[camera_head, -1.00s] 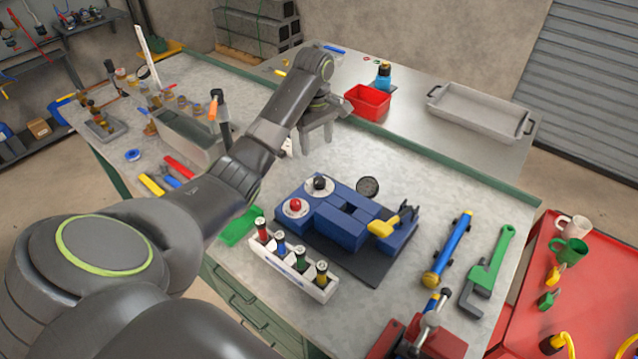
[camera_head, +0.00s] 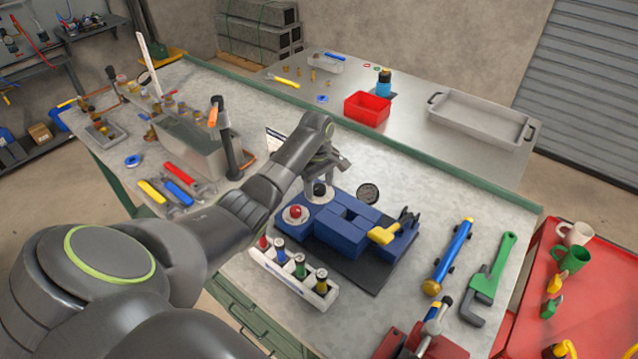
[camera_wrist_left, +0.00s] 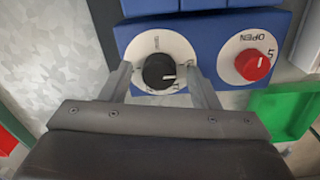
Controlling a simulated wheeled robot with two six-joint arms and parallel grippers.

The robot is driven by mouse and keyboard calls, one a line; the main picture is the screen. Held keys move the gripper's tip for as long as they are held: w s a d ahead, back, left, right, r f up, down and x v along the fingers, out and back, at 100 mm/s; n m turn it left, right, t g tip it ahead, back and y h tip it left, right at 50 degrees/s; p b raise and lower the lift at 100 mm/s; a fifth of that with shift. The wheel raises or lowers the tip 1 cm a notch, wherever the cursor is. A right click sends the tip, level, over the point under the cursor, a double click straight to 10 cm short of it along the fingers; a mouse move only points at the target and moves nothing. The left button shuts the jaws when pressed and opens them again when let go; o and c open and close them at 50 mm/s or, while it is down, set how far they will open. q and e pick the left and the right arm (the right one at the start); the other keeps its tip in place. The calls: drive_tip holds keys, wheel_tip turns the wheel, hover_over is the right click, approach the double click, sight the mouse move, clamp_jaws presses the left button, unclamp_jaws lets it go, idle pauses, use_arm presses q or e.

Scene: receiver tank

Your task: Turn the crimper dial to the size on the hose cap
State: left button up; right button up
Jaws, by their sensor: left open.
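The blue crimper (camera_head: 345,228) stands on a dark mat on the bench. Its black dial (camera_head: 319,189) sits on a white round plate and also shows in the left wrist view (camera_wrist_left: 159,71); its white pointer line points right. The small plate markings are too blurred to read. My left gripper (camera_head: 321,177) is open at the black dial, one finger on each side of it in the wrist view; contact cannot be told. A red knob (camera_wrist_left: 252,65) beside it has a plate marked OPEN. A white rack (camera_head: 293,280) holds several colour-banded hose pieces; no cap size is readable. My right gripper is not in view.
A yellow-handled part (camera_head: 384,234) is on the crimper's right side. A round black gauge (camera_head: 368,193) lies behind it. A blue-and-yellow tool (camera_head: 449,255) and green wrench (camera_head: 490,277) lie to the right. A grey bin (camera_head: 192,142) stands left of my arm.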

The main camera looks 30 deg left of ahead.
use_arm(q)
drive_tip(key=shift+c, duration=0.2)
drive_tip(key=c, duration=0.9)
drive_tip(key=shift+r, duration=0.1)
